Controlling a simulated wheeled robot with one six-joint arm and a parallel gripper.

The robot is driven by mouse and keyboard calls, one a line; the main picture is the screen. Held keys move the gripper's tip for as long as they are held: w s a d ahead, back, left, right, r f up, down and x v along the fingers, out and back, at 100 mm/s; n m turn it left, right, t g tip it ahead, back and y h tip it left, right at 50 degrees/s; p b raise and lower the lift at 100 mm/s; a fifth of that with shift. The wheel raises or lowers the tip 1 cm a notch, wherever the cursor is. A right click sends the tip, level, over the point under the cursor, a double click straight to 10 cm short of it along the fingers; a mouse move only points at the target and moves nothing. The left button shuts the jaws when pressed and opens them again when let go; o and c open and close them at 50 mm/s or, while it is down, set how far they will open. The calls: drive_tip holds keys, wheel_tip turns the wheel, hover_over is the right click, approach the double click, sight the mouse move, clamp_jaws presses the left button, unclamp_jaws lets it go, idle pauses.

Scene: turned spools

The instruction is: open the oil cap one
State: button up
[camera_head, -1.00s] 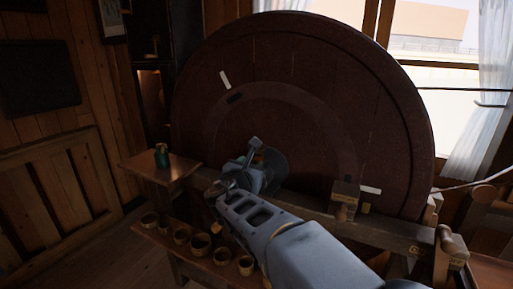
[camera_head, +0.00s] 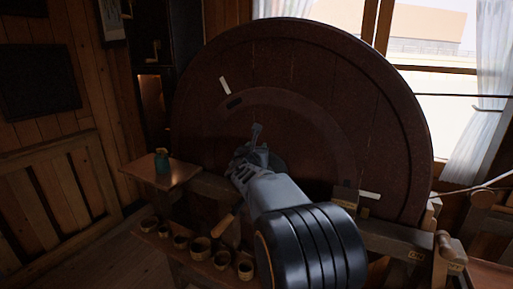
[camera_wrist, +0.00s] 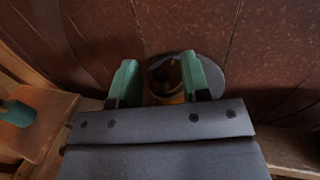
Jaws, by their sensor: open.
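A grey round hub plate (camera_wrist: 213,76) sits at the middle of the large dark wheel (camera_head: 300,85). In front of it, in the wrist view, is a small round brass-coloured piece with a dark opening (camera_wrist: 166,78), which may be the oil cap; I cannot tell for certain. My gripper (camera_wrist: 160,64) is open, with its two green fingers on the left and right of this piece in the picture. Whether they touch it does not show. In the head view my gripper (camera_head: 252,148) is in front of the hub, and my arm hides most of it.
A teal bottle (camera_head: 162,161) stands on a small wooden shelf (camera_head: 182,177) left of the wheel. Several small cups (camera_head: 180,241) line a lower board. A wooden beam (camera_head: 385,234) crosses in front of the wheel. A small box (camera_head: 345,197) sits by the wheel's lower right.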

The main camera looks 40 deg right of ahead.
drive_tip(key=shift+w+d, duration=0.3)
drive_tip(key=shift+d, duration=0.05)
drive_tip(key=shift+c, duration=0.3)
clamp_jaws()
